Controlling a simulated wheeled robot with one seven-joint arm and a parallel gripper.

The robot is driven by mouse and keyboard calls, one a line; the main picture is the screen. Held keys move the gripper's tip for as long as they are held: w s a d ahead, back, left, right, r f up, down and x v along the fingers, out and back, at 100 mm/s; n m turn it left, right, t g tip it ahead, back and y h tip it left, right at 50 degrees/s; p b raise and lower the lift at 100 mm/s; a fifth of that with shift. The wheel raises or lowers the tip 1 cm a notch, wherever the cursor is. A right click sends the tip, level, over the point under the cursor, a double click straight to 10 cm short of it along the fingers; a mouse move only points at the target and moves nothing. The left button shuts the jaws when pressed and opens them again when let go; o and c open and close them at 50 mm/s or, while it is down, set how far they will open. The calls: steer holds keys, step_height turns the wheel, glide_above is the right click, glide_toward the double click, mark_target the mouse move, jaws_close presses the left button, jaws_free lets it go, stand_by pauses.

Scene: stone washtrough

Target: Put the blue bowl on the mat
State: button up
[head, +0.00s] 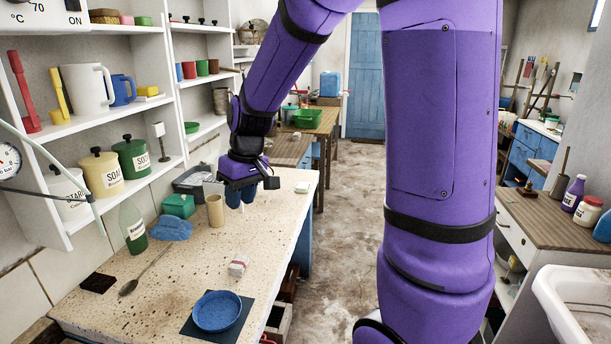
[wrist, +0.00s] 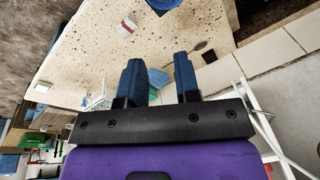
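The blue bowl (head: 217,312) sits upright on the dark square mat (head: 238,325) at the near end of the speckled stone counter. The mat's corners show around the bowl. In the wrist view part of the blue bowl (wrist: 163,4) shows, cut off by the top edge. My gripper (head: 241,202) is farther back along the counter, above its surface and well apart from the bowl. In the wrist view its two blue fingers (wrist: 159,65) stand apart with nothing between them.
On the speckled counter (head: 180,280) stand a small wrapped block (head: 238,265), a spoon (head: 143,272), a blue cloth (head: 171,228), a green bottle (head: 133,228), a tan cylinder (head: 215,210) and a green box (head: 178,206). Shelves line the left wall. A white basin (head: 575,300) is at right.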

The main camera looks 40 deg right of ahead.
steer(key=s+r+t, duration=0.1)
steer(key=s+r, duration=0.3)
steer(key=s, duration=0.3)
steer(key=s+r+m+t+h, duration=0.1)
steer(key=s+r, duration=0.3)
steer(key=s, duration=0.4)
steer(key=s+r+t, duration=0.1)
steer(key=s+r, duration=0.3)
steer(key=s, duration=0.3)
steer(key=shift+s+a+r+m+t+h, duration=0.2)
steer(key=shift+a+r+m+t+h, duration=0.1)
steer(key=shift+a+r+m+t, duration=0.1)
steer(key=shift+w+a, duration=0.2)
steer(key=shift+a, duration=0.1)
